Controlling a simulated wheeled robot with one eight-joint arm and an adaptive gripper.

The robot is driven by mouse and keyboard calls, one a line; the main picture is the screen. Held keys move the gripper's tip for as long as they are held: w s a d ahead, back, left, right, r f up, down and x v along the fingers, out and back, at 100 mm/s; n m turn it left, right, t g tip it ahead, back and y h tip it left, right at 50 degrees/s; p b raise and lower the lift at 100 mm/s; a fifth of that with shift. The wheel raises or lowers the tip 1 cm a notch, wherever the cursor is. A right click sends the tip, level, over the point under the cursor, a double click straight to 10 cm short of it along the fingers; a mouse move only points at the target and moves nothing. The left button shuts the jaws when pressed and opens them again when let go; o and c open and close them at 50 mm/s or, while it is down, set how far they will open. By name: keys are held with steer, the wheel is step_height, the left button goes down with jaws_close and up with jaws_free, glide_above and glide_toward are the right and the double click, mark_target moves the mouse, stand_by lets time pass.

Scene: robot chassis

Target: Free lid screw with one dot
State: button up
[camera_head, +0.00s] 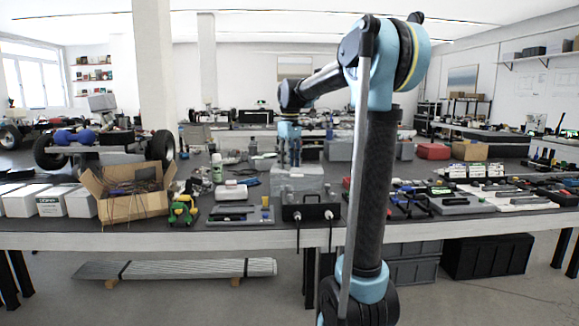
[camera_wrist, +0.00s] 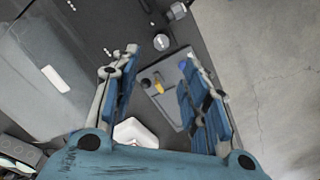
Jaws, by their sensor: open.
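My gripper (camera_head: 291,162) points down above a pale grey box (camera_head: 297,182) near the table's front edge in the head view. In the wrist view my gripper (camera_wrist: 160,62) is open, its two blue-padded fingers apart with nothing held. A round silvery screw-like part (camera_wrist: 161,41) lies just beyond the fingertips, on a dark grey surface. A second silvery part (camera_wrist: 178,10) is at the top edge. Small white dots (camera_wrist: 108,51) mark the dark surface left of the fingers, and more are at the upper left. I cannot tell which dots belong to which screw.
A grey tray (camera_wrist: 148,79) with a yellow-handled tool lies beyond the fingers. A black box (camera_head: 311,213) with cables stands at the front edge. Bare floor shows at the wrist view's right.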

steer(key=m, duration=1.3)
glide_toward(290, 197)
steer(key=f, duration=0.2)
steer(key=w+f, duration=0.1)
steer(key=f, duration=0.5)
steer(key=shift+w+f, duration=0.2)
jaws_close()
